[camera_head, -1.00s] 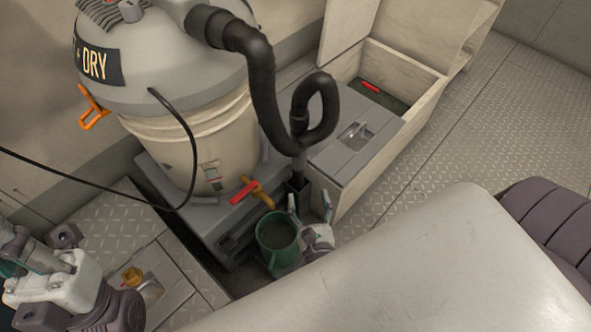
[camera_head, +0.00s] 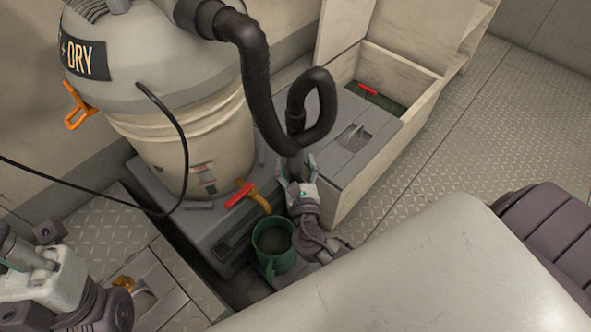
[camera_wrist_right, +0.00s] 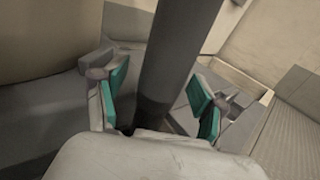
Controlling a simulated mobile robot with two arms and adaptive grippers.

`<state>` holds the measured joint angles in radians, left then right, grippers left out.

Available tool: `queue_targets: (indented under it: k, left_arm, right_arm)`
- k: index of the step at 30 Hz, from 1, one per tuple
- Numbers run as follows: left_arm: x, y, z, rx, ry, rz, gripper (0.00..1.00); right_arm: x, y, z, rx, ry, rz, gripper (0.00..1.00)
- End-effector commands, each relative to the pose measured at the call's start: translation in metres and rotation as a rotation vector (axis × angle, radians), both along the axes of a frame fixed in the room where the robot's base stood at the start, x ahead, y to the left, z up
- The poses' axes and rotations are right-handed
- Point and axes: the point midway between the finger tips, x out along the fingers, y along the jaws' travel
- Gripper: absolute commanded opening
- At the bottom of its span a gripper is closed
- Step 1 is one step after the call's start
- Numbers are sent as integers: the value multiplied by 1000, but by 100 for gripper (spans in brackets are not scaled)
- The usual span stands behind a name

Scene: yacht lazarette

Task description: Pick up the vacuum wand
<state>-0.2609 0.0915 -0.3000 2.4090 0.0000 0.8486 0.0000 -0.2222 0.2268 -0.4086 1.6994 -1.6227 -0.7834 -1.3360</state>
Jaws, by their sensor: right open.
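The vacuum wand (camera_head: 291,157) is a dark grey tube at the lower end of the black hose, beside the bucket vacuum. Its lower part is hidden by my right gripper (camera_head: 297,166). In the right wrist view the wand (camera_wrist_right: 172,60) runs between the teal finger pads of my right gripper (camera_wrist_right: 160,97). The fingers are open on both sides of it, with gaps showing. My left gripper (camera_head: 42,282) is at the lower left, away from the wand; its finger opening does not show clearly.
The wet/dry vacuum (camera_head: 175,120) stands on a grey base, with a red-handled valve (camera_head: 240,196) in front. An open bin (camera_head: 417,92) with a red item (camera_head: 367,90) lies to the right. Diamond-plate floor (camera_head: 480,125) there is clear.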

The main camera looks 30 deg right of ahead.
Motion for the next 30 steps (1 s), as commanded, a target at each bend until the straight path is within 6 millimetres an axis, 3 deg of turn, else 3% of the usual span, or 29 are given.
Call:
queue_targets:
  k: [3,12,15,23,30]
  left_arm:
    - [0,0,0,0,1,0,0]
    - [0,0,0,0,1,-1,0]
    - [0,0,0,0,1,-1,0]
    - [0,0,0,-1,4,0,0]
    - [-4,1,0,-3,42,-2,0]
  right_arm:
    - [0,0,0,0,0,0,67]
    - [-1,0,0,0,0,0,17]
    - [0,0,1,0,-3,0,5]
    - [0,0,3,0,-2,0,5]
    - [0,0,27,1,-3,0,5]
